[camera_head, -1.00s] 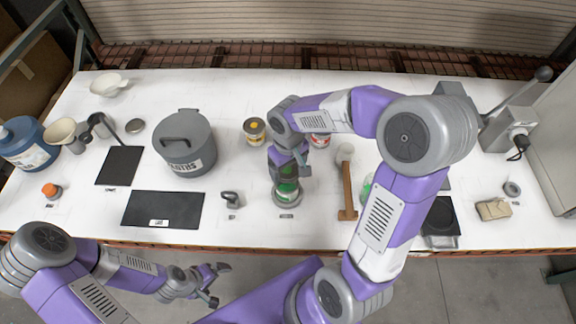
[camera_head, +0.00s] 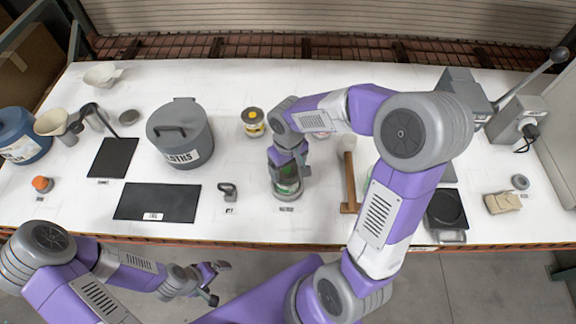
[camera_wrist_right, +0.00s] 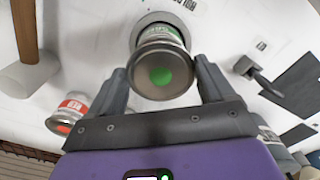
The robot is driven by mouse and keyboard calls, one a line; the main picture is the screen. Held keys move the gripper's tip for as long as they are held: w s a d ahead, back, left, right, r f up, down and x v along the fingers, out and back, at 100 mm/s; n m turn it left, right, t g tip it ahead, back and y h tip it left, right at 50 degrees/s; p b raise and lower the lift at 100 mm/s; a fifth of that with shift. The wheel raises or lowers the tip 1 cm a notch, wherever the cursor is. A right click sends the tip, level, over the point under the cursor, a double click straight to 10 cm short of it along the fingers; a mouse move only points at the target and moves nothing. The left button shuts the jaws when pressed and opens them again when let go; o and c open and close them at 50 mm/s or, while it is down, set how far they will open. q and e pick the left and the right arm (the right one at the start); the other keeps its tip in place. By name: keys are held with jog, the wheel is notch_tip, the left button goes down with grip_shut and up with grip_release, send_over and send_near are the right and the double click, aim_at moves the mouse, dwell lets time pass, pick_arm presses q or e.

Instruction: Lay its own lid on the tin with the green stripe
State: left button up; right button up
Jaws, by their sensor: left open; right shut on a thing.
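The tin with the green stripe (camera_head: 288,186) stands near the front middle of the table, partly hidden by my right gripper (camera_head: 287,168). In the right wrist view its green-banded side (camera_wrist_right: 160,33) shows behind a round metal lid with a green dot (camera_wrist_right: 162,76). My right gripper (camera_wrist_right: 163,82) is shut on this lid, with a finger at each side. The lid lines up over the tin; I cannot tell whether it rests fully on the rim. My left gripper (camera_head: 212,283) is open and empty in front of the table.
A yellow-striped tin (camera_head: 253,122) stands behind and left. A red-striped tin (camera_wrist_right: 72,111) shows in the right wrist view. A mallet (camera_head: 348,183) lies to the right. A grey pot (camera_head: 180,133) and black mats (camera_head: 157,203) are left.

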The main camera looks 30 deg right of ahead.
jog(key=shift+f+b, duration=0.65)
jog(key=shift+f, duration=0.15)
jog(key=o, duration=0.9)
jog(key=shift+c, duration=0.2)
jog(key=shift+r, duration=0.15)
notch_tip(320, 180, up, 7)
jog(key=shift+r+p, duration=0.2)
jog(key=shift+p, duration=0.45)
